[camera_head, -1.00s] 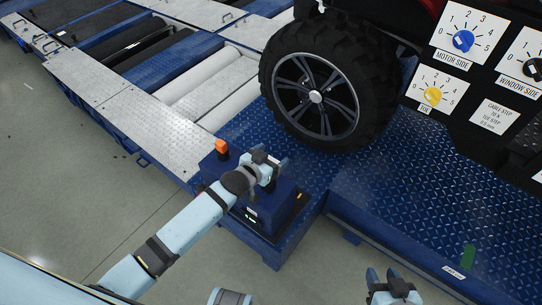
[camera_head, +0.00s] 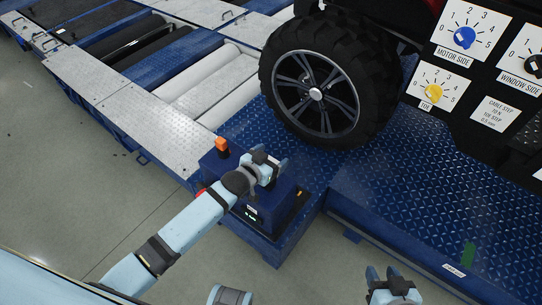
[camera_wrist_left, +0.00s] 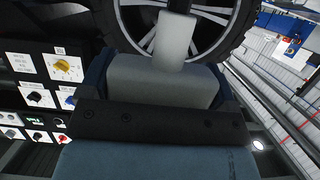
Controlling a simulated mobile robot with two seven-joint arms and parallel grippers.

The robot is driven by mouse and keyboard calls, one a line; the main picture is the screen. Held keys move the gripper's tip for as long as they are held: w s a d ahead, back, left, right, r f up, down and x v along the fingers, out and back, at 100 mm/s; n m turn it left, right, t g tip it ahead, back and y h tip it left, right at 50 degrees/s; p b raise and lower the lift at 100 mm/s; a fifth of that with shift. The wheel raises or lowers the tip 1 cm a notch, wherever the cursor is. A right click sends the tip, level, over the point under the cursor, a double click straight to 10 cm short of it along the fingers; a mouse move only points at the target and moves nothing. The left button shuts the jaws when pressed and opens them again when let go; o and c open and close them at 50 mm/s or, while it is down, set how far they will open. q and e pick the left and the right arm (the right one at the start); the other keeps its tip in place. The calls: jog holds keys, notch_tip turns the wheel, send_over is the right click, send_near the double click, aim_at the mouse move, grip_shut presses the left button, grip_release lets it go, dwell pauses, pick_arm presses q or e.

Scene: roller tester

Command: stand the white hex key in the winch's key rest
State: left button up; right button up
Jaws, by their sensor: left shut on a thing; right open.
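My left gripper (camera_head: 274,168) is over the top of the blue winch box (camera_head: 286,212), close to the orange knob (camera_head: 221,144). In the left wrist view a pale whitish upright piece (camera_wrist_left: 175,35), likely the white hex key, stands up from between the jaws, with the wheel behind it. The gripper is shut on it. The key cannot be made out in the head view, where the gripper and wrist cover that spot. I cannot make out the key rest. My right gripper (camera_head: 393,284) is open and empty at the bottom right, apart from the winch.
A large black tyre (camera_head: 330,82) stands just behind the winch on the blue tread plate (camera_head: 440,190). Pale rollers (camera_head: 212,82) lie to the left. A panel of dials (camera_head: 463,38) is at the upper right. Grey floor is clear in front.

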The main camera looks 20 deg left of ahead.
pick_arm(q)
jog(key=shift+f+b, duration=0.95)
jog(key=shift+f, duration=0.8)
jog(key=o, duration=1.4)
jog(key=shift+f, duration=0.1)
